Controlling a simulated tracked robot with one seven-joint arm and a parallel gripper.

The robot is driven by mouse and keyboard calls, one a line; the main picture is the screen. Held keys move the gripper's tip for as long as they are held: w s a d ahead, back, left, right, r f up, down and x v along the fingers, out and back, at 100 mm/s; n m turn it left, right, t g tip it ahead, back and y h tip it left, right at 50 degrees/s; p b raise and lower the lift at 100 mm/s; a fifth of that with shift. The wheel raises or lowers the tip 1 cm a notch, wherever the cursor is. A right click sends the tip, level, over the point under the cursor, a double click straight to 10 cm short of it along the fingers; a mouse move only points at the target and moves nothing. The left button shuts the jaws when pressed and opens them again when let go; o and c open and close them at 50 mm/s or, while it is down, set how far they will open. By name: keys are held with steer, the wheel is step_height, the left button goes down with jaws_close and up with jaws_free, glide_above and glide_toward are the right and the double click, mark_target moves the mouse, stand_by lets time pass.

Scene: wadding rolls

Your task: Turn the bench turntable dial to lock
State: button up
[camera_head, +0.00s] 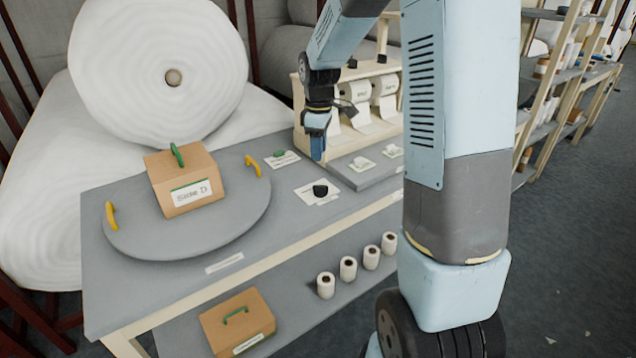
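The dial is a small black knob (320,190) on a white plate on the bench top, right of the turntable. Its pointer direction and the plate's markings are too small to read. The turntable (225,232) is a round grey disc with two yellow handles (251,166). A cardboard box (187,180) with a green handle and a label that seems to read "Side D" stands on it. My gripper (318,158) points down with blue fingers, above and behind the knob in the picture, and appears apart from it. The finger gap cannot be made out.
The bench (110,290) carries a small green part (279,153) on a white card. A cream rack (371,103) with white rolls stands behind my gripper. Below are a second box (236,324) and several small rolls (348,268). A huge wadding roll (130,80) stands behind.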

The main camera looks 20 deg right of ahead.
mark_target(318, 185)
step_height(318, 185, down, 12)
steer(key=shift+r, duration=0.25)
stand_by(0.3)
jaws_close()
steer(key=shift+a, duration=0.2)
steer(key=shift+d, duration=0.15)
